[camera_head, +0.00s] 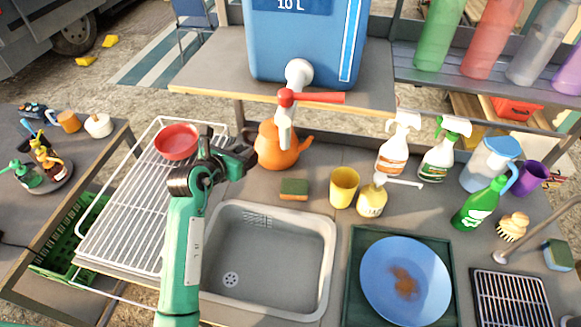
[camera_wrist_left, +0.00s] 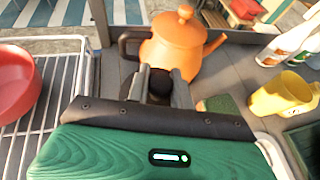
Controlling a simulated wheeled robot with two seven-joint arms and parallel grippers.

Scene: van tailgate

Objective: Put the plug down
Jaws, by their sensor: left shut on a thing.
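My left gripper (camera_head: 244,158) is shut on a small dark round thing, which I take to be the plug (camera_wrist_left: 160,84). In the left wrist view it shows black between the fingertips, partly hidden by them. In the head view I cannot make the plug out against the dark gripper. The gripper is over the counter behind the sink (camera_head: 327,245), just left of the orange kettle (camera_head: 277,148). The sink is empty, with a round drain (camera_head: 231,280) showing at its lower left. I cannot tell whether the plug touches the counter. My right gripper is not in view.
A wire rack (camera_head: 121,223) with a red bowl (camera_head: 177,141) stands to the left. A sponge (camera_head: 294,189), yellow cup (camera_head: 344,187) and soap dispenser (camera_head: 372,200) stand behind the sink. The water container's red tap (camera_head: 288,98) hangs above. A blue plate (camera_head: 380,268) lies right.

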